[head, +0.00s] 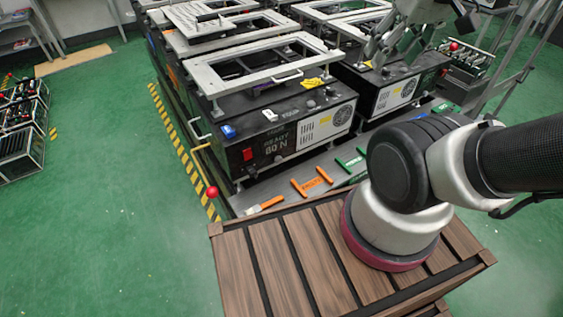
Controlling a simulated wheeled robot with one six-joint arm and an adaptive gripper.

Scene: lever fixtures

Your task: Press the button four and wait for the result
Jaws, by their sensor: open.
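A black fixture box (285,125) stands in the centre, with a display reading about "READY 80 N". Its front has a blue part (228,131), a red switch (248,154) and small dark knobs (310,104). I cannot make out a number four on any button. My gripper (385,47) is at the upper right, above the neighbouring black box (385,90). It is open and appears empty, apart from the central box's front panel. My arm hides part of the bench at the right.
Orange handles (312,182) and a green handle (350,162) lie on the grey bench edge. A red-knobbed lever (211,191) sticks out at the left. A wooden slatted crate top (270,255) is in front.

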